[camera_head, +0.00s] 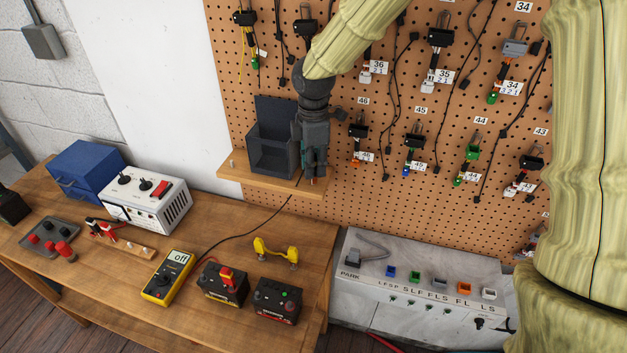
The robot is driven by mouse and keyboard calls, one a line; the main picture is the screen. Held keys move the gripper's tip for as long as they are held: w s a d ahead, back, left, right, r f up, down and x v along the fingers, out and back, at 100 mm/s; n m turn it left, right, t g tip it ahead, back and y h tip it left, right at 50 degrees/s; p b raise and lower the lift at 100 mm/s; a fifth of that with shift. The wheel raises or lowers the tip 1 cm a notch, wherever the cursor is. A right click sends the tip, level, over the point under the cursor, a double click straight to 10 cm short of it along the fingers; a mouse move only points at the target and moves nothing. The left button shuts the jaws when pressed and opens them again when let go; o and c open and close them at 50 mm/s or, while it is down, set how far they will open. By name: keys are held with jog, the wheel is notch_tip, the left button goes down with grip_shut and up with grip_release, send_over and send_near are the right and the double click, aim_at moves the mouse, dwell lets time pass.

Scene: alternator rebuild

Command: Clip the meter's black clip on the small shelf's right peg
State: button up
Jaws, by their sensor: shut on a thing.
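The yellow meter (167,277) lies on the bench, its display reading "off". Its black lead (255,235) runs up from the bench to the right end of the small shelf (235,177). My gripper (311,178) points down at that end, shut on the black clip, which is mostly hidden between the fingers. The right peg is hidden behind my gripper, so I cannot tell whether the clip touches it. A small pale peg (233,163) shows at the shelf's left end. The red clip (227,275) sits on top of a black battery (222,291).
A dark open bin (272,150) stands on the shelf, close left of my gripper. The pegboard (350,195) behind carries hanging connectors and leads. A second battery (277,303), a yellow two-ended piece (275,251) and a white power supply (145,202) stand on the bench.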

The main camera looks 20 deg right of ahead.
jog(key=o, duration=0.8)
jog(key=shift+o, duration=0.2)
notch_tip(320, 180, up, 3)
jog(key=p, duration=0.3)
jog(key=shift+r, duration=2.7)
